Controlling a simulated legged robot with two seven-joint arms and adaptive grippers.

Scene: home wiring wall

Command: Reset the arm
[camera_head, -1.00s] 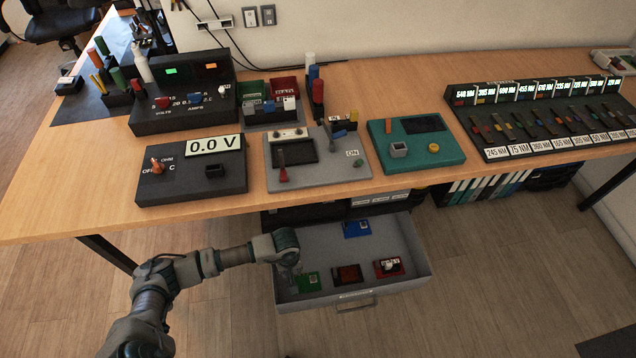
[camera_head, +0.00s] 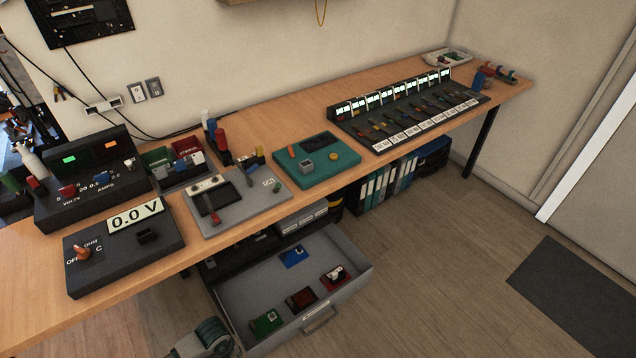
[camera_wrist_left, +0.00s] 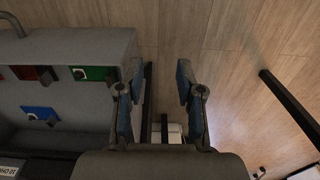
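My left arm (camera_head: 207,341) shows at the bottom edge of the head view, beside the front left corner of the open drawer (camera_head: 345,258). In the left wrist view my left gripper (camera_wrist_left: 156,75) has its two blue-padded fingers apart, with nothing between them. It hangs beside the drawer, over the floor, close to the green block (camera_wrist_left: 88,73). The fingers are out of the head view. My right arm and gripper are not in view.
The drawer holds a green block (camera_head: 266,321), a dark red block (camera_head: 301,299), a red block (camera_head: 335,278) and a blue block (camera_head: 293,256). Above is the wooden desk (camera_head: 205,249) with a meter (camera_head: 125,246) and panels. Floor at right is clear apart from a dark mat (camera_head: 577,291).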

